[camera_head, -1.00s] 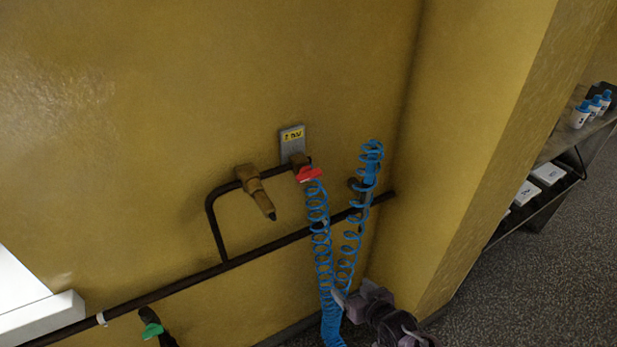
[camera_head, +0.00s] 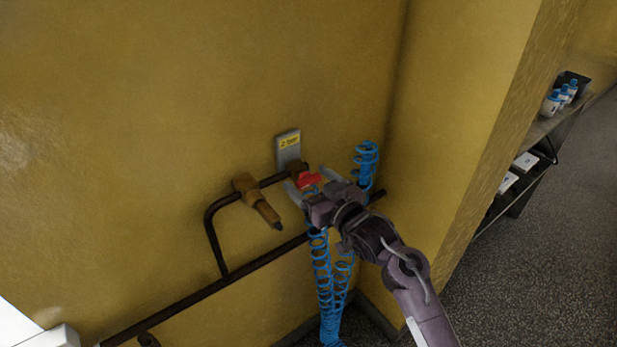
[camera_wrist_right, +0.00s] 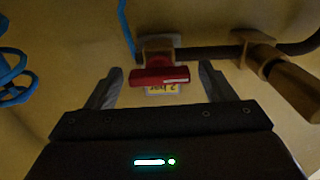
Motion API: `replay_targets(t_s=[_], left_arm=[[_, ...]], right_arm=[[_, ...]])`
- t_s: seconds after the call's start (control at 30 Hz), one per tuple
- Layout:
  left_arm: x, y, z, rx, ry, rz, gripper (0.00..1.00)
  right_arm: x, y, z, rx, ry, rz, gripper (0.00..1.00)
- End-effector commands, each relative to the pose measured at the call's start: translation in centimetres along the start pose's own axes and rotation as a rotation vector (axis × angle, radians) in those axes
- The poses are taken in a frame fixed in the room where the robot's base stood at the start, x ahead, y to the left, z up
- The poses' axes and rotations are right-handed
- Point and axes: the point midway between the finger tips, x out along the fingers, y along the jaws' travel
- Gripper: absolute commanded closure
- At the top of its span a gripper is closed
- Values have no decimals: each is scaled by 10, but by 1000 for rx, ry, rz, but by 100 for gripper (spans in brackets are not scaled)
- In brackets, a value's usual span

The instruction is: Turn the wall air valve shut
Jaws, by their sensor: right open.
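The wall air valve has a red handle (camera_head: 309,180) on a brass body at the end of a dark pipe. It also shows in the right wrist view as a red handle (camera_wrist_right: 160,76) lying across the picture. My right gripper (camera_head: 308,178) is open, with one finger on each side of the handle in the head view. In the wrist view the fingers of the right gripper (camera_wrist_right: 160,82) stand apart to the left and right of the handle, with gaps on both sides. I cannot tell how deep the handle sits between them. My left gripper is not in view.
A brass fitting (camera_head: 257,201) hangs left of the valve. Blue coiled hoses (camera_head: 322,270) hang below and to the right, close to my right arm. A grey plate with a yellow label (camera_head: 288,147) is above. A wall corner and shelf (camera_head: 540,135) stand at right.

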Motion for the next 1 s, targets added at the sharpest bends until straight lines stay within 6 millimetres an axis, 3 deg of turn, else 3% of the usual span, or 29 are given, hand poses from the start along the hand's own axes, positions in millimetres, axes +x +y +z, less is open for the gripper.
replay_targets(t_s=[0.37, 0.7, 1.0], left_arm=[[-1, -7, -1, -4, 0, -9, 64], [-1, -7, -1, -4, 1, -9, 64], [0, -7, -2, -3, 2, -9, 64]], right_arm=[[8, 0, 0, -1, 0, 0, 24], [8, 0, 0, -1, 0, 0, 67], [8, -1, 1, -34, -1, -2, 68]])
